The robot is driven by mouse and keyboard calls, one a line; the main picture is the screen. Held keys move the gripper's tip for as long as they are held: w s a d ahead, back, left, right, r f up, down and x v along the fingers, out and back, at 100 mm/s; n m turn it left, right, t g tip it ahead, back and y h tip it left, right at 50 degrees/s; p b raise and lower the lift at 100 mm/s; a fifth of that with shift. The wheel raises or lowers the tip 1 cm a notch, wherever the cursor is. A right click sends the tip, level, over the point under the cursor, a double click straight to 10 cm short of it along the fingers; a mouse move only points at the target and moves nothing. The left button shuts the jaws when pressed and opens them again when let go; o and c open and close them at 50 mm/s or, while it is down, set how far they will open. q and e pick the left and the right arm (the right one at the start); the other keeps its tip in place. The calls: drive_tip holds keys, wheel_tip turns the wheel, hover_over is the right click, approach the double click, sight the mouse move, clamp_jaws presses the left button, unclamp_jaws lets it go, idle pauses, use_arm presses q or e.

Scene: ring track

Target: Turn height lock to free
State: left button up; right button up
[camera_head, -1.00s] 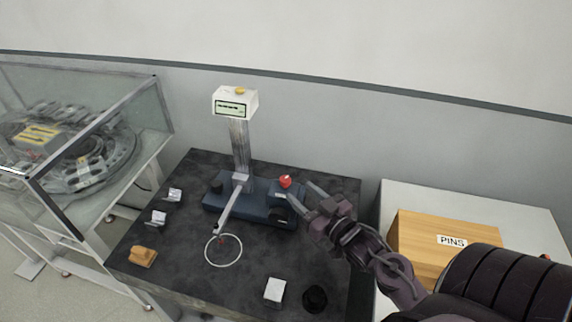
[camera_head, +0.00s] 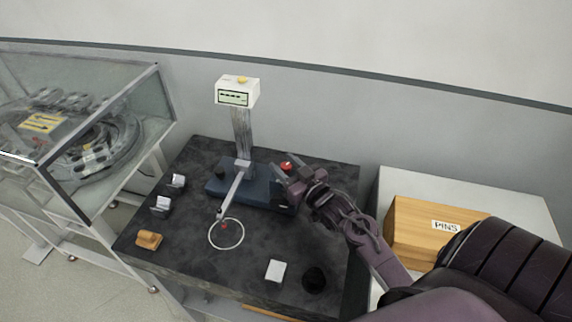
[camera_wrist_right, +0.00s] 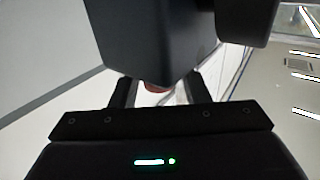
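The height gauge stands on the black plate, with a dark blue base (camera_head: 250,188), an upright column (camera_head: 242,132) and a white display head (camera_head: 237,92). A red knob (camera_head: 287,165) sits at the right end of the base; I cannot read a lock label or its setting. My right gripper (camera_head: 285,174) is at that end, its fingers apart and close to the red knob. In the right wrist view a red part (camera_wrist_right: 155,87) shows between the spread fingers (camera_wrist_right: 160,92), partly behind a large dark block. I cannot tell whether they touch. My left gripper is not in view.
The black plate (camera_head: 190,235) holds several small blocks, a ring (camera_head: 226,233) under the gauge's arm, and a dark round piece (camera_head: 314,279). A wooden PINS box (camera_head: 410,230) stands right, near my right arm. A glass-walled case (camera_head: 130,105) is left.

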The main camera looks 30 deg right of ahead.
drive_tip(key=c, duration=0.8)
drive_tip(key=n+y, duration=0.2)
drive_tip(key=y, duration=0.2)
drive_tip(key=shift+d+f+n+g+b, duration=0.1)
drive_tip(key=shift+n+g+b, duration=0.3)
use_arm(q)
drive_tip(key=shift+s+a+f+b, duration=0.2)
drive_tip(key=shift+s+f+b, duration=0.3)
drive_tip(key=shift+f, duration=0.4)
use_arm(e)
drive_tip(key=shift+n+g+y, duration=0.5)
drive_tip(key=shift+n+y, duration=0.3)
drive_tip(key=shift+y, duration=0.5)
drive_tip(key=o, duration=1)
